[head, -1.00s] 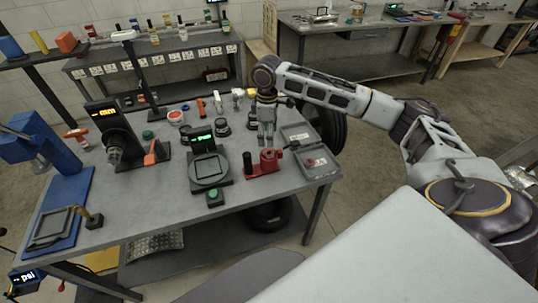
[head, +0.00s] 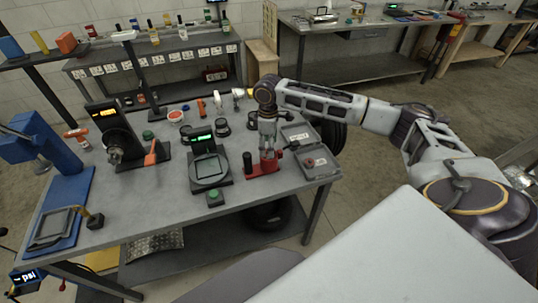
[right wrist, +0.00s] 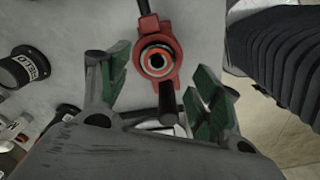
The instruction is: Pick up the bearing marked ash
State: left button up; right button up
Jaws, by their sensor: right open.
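A red fixture (head: 262,167) with black posts stands near the right end of the grey workbench. In the right wrist view it (right wrist: 168,75) holds a round ring-shaped part (right wrist: 157,61) with a light rim and dark centre, which may be a bearing. No "ash" marking is readable. My right gripper (head: 268,155) points down at the fixture in the head view. In the right wrist view its green-padded fingers (right wrist: 158,88) are spread wide on either side of the fixture, with nothing between them gripped. My left gripper is not in view.
A grey tray (head: 318,172) with a small reddish item stands right of the fixture. A gauge with a round plate (head: 208,168) stands to the left. Black labelled cups (head: 223,128) stand behind. The front middle of the bench (head: 150,205) is clear.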

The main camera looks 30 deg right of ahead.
jog(key=shift+d+f, duration=0.2)
jog(key=shift+f, duration=1.75)
jog(key=shift+c, duration=0.5)
jog(key=shift+s, duration=0.1)
jog(key=c, duration=1)
jog(key=shift+c, duration=0.7)
jog(key=shift+f, duration=0.1)
jog(key=shift+r, duration=0.6)
notch_tip(320, 180, up, 9)
